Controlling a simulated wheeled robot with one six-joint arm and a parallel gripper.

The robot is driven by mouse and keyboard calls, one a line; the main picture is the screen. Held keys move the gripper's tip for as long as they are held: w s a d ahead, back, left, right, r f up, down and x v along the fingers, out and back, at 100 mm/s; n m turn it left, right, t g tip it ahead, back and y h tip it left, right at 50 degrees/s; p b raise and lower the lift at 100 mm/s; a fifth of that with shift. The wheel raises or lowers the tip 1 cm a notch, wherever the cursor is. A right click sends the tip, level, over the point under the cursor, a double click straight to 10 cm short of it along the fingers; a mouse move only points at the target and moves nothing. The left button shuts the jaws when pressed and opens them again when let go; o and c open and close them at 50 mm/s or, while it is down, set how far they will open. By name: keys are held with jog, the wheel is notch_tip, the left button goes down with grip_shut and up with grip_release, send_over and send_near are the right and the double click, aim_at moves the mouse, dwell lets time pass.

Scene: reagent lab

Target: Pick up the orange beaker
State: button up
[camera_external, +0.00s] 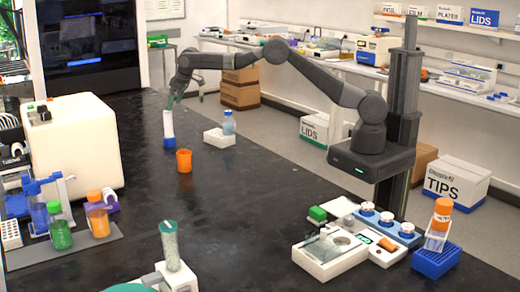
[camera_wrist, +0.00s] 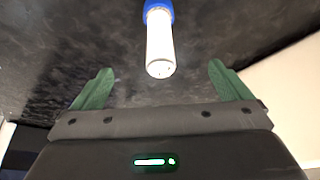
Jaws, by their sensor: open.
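The orange beaker (camera_external: 184,161) stands upright on the black bench in the external view. It does not show in the wrist view. My gripper (camera_external: 186,99) is above the bench, higher than the beaker and farther back, apart from it. Its two green fingers are spread wide, with nothing held between them; they also show in the wrist view (camera_wrist: 160,75). A white cylinder with a blue end (camera_external: 168,128) stands just behind the beaker, close below my gripper. It appears in the wrist view (camera_wrist: 160,42) ahead of the gap between the fingers.
A white rack with a blue-capped bottle (camera_external: 219,137) stands right of the beaker. A large cream machine (camera_external: 72,145) and several coloured bottles are at the left. A scale (camera_external: 330,254) and a blue rack (camera_external: 437,260) are at the front right.

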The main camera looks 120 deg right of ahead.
jog(key=c, duration=0.3)
jog(key=n+t+y+b, duration=0.2)
jog(key=n+t+b, duration=0.1)
jog(key=n+b, duration=0.35)
send_near(184, 157)
jog(key=s+d+r, duration=0.2)
jog(key=s, duration=0.1)
jog(key=p+x, duration=0.2)
jog(key=x, duration=0.6)
jog(key=shift+w+d+f, duration=0.15)
jog(key=shift+w, duration=0.05)
jog(key=shift+p+x, duration=0.85)
jog(key=shift+x, duration=1.8)
jog(key=shift+s, duration=0.15)
jog(key=c, duration=1.1)
